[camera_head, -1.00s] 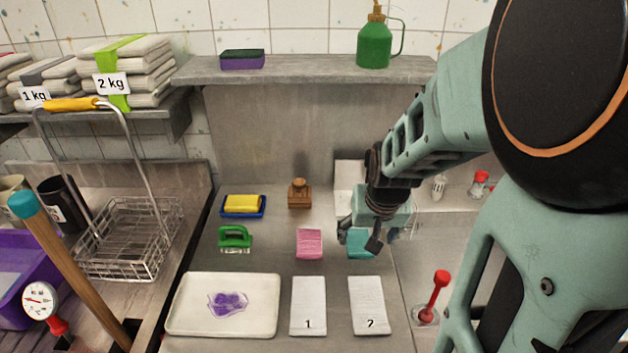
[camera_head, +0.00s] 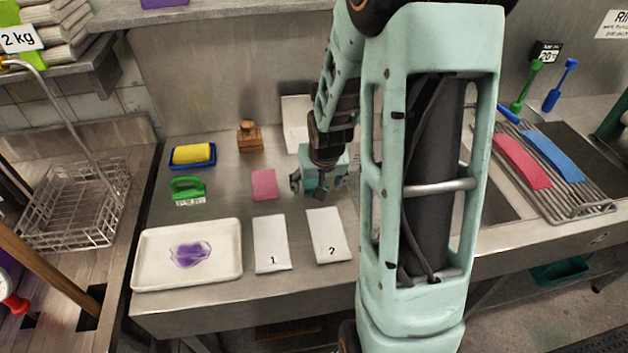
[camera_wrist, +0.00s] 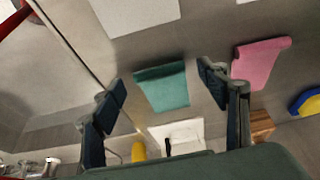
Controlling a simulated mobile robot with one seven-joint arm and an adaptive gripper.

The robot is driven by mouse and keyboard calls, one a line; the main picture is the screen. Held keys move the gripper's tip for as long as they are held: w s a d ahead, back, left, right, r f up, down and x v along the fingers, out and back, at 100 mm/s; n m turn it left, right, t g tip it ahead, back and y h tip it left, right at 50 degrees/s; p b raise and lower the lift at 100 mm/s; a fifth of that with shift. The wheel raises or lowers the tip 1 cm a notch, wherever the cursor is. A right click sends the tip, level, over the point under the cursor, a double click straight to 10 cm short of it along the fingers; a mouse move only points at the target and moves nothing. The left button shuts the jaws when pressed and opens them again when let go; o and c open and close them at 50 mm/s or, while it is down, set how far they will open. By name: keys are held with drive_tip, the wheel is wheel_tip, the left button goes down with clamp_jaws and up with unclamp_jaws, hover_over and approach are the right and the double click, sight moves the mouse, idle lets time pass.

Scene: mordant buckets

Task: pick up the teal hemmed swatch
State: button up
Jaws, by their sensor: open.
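The teal swatch (camera_wrist: 163,88) lies flat on the steel counter in the wrist view, with a darker folded band along its upper edge. My gripper (camera_wrist: 163,83) is open, with one finger to each side of the swatch in that view and nothing held. In the head view my gripper (camera_head: 316,188) hangs low over the counter, to the right of the pink swatch, and hides most or all of the teal one. I cannot tell how high the fingertips are above the counter.
The pink swatch (camera_head: 264,184) lies close by on the left. White cards marked 1 (camera_head: 271,243) and 2 (camera_head: 328,235) lie in front. A wooden block (camera_head: 250,137), yellow sponge (camera_head: 192,153), green brush (camera_head: 187,187) and white tray (camera_head: 187,255) are further left.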

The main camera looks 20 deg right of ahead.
drive_tip(key=shift+f, duration=0.1)
drive_tip(key=c, duration=0.9)
drive_tip(key=shift+w, duration=0.1)
